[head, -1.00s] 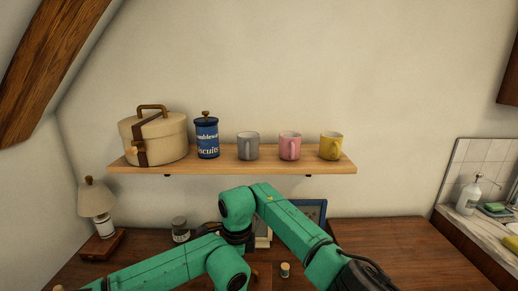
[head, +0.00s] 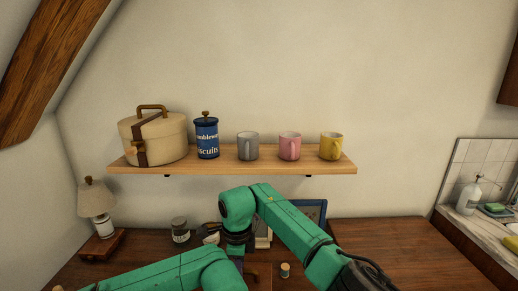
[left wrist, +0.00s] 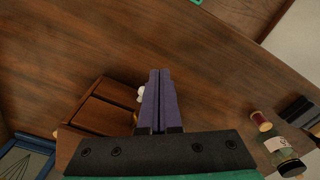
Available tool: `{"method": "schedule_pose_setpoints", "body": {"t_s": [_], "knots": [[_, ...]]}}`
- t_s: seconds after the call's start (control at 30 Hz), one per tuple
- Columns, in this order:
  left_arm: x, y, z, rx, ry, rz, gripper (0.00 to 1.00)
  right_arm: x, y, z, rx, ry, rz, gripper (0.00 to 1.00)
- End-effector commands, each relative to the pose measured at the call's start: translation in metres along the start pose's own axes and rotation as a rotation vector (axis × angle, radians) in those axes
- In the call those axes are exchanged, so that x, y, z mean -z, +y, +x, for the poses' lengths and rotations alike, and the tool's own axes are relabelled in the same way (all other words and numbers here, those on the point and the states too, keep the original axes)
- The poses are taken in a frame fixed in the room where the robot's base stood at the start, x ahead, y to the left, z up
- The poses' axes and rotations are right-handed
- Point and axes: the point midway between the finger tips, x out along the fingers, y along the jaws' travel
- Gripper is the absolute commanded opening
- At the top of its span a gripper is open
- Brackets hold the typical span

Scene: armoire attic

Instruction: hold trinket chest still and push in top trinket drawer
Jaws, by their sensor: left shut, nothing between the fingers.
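The trinket chest (left wrist: 98,114), a small brown wooden box, stands on the tabletop in the left wrist view. A pale rounded piece (left wrist: 140,95), which looks like a knob, shows between the chest and my left gripper. How far the top drawer stands out I cannot tell. My left gripper (left wrist: 160,72) is shut and empty, its purple fingers just right of the chest in that view. Whether they touch it is unclear. In the head view my green arm links cover much of the chest's area. My right gripper is not in view.
A jar (head: 180,230) and a lamp (head: 97,208) stand at the left of the desk. A blue picture frame (head: 313,210) stands behind my arm, a small cork-topped item (head: 285,270) in front. A shelf (head: 230,168) with mugs hangs above. The desk's right side is clear.

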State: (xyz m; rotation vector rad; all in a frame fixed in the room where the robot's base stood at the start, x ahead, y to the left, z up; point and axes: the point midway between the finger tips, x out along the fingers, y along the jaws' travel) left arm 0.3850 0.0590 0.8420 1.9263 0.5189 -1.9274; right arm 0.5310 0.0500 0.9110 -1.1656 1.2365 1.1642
Motion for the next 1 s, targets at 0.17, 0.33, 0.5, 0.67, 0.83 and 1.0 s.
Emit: {"method": "schedule_pose_setpoints", "body": {"t_s": [0.17,0.33,0.5,0.67,0.83,1.0], "knots": [[0.001,0.001,-0.022,-0.004,0.003,0.001,0.0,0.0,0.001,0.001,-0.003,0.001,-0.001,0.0],[0.001,0.001,-0.043,-0.003,0.003,0.001,0.0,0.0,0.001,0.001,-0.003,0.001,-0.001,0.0],[0.001,0.001,-0.064,-0.002,0.002,0.001,0.0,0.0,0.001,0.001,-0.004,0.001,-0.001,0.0],[0.0,0.0,-0.076,-0.002,0.001,0.0,0.0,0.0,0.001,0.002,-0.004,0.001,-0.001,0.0],[0.0,0.0,-0.077,-0.001,0.0,0.001,0.0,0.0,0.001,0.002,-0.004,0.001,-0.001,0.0],[0.0,0.0,-0.076,-0.001,0.0,0.001,0.0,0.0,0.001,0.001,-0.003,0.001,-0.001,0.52]]}}
